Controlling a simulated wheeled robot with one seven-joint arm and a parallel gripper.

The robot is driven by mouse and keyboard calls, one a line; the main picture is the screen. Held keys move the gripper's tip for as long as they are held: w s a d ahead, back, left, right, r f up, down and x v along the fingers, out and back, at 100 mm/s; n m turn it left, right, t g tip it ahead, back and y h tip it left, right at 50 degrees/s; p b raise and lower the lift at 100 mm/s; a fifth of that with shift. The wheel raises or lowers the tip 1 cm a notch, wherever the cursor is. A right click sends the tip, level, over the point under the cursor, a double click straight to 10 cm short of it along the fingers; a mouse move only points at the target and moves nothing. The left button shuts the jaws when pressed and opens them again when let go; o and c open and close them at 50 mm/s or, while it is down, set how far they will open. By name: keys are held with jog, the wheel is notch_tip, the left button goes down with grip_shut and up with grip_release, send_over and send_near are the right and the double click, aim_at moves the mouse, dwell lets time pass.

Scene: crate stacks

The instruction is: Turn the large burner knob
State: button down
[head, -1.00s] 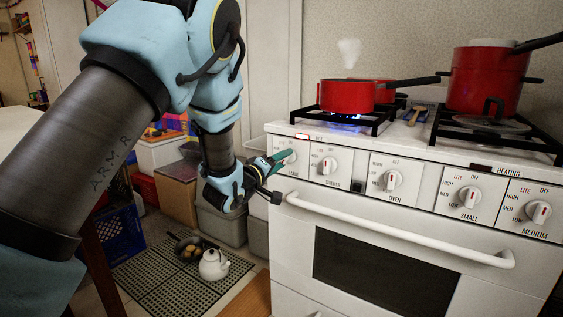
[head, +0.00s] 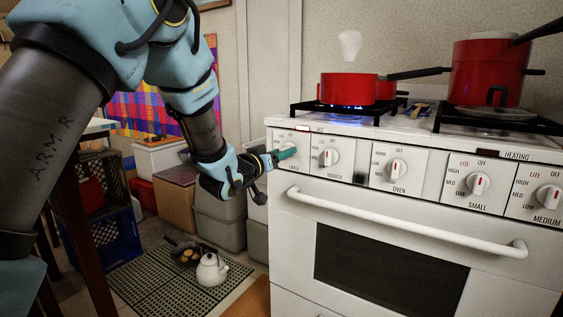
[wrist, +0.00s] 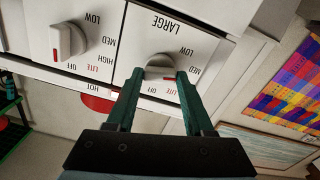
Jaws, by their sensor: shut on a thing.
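The large burner knob (wrist: 158,65) is a pale round knob with a raised grip and a bit of red, on the white stove's panel marked LARGE in the wrist view. My gripper (wrist: 160,78) has its two dark green fingers on either side of the knob's grip, shut on it. The fingers cover part of the dial lettering around the knob. In the head view my gripper (head: 286,153) reaches the leftmost knob of the stove front, and the fingers hide most of that knob.
Other knobs line the stove front, the nearest one (head: 328,157) just to the right. A white oven handle (head: 400,222) juts out below. A red pan (head: 347,92) sits over a blue flame. A white kettle (head: 211,270) stands on the floor mat.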

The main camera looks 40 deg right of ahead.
jog(key=m+b, duration=1.9)
jog(key=m, duration=0.1)
jog(key=shift+f+m, duration=0.1)
jog(key=shift+m, duration=0.3)
jog(key=shift+c, duration=1.4)
grip_release()
jog(key=p+v, duration=0.1)
jog(key=v, duration=0.9)
jog(key=shift+a, duration=0.35)
